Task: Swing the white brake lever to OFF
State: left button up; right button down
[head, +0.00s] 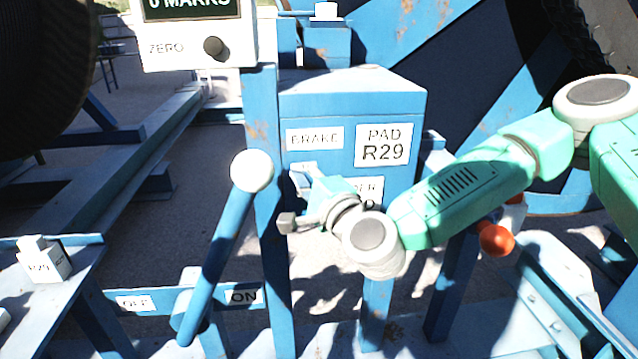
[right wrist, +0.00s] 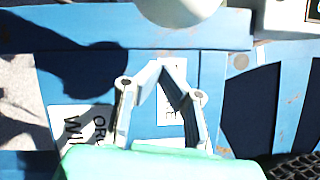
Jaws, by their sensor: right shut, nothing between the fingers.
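The brake lever is a blue rod with a white ball knob (head: 252,171), rising from a pivot low at the left and leaning right. A lower blue crossbar carries an OFF plate (head: 137,303) on the left and an ON plate (head: 244,297) on the right, and the rod leans toward the ON side. My right gripper (head: 308,171) is to the right of the knob, in front of the blue box and apart from the knob. In the right wrist view its fingers (right wrist: 158,68) meet at the tips with nothing between them. My left gripper is out of view.
The blue box (head: 405,105) bears BRAKE (head: 314,139) and PAD R29 (head: 382,146) plates. A meter box marked ZERO (head: 170,48) stands above the lever. A blue post (head: 262,110) stands behind the knob. An orange knob (head: 496,239) is at the right.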

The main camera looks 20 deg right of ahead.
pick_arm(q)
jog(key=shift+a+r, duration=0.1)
pick_arm(e)
jog(key=shift+a+r, duration=0.15)
jog(key=shift+a, duration=0.55)
jog(key=shift+a+r, duration=0.1)
jog(key=shift+a, duration=0.6)
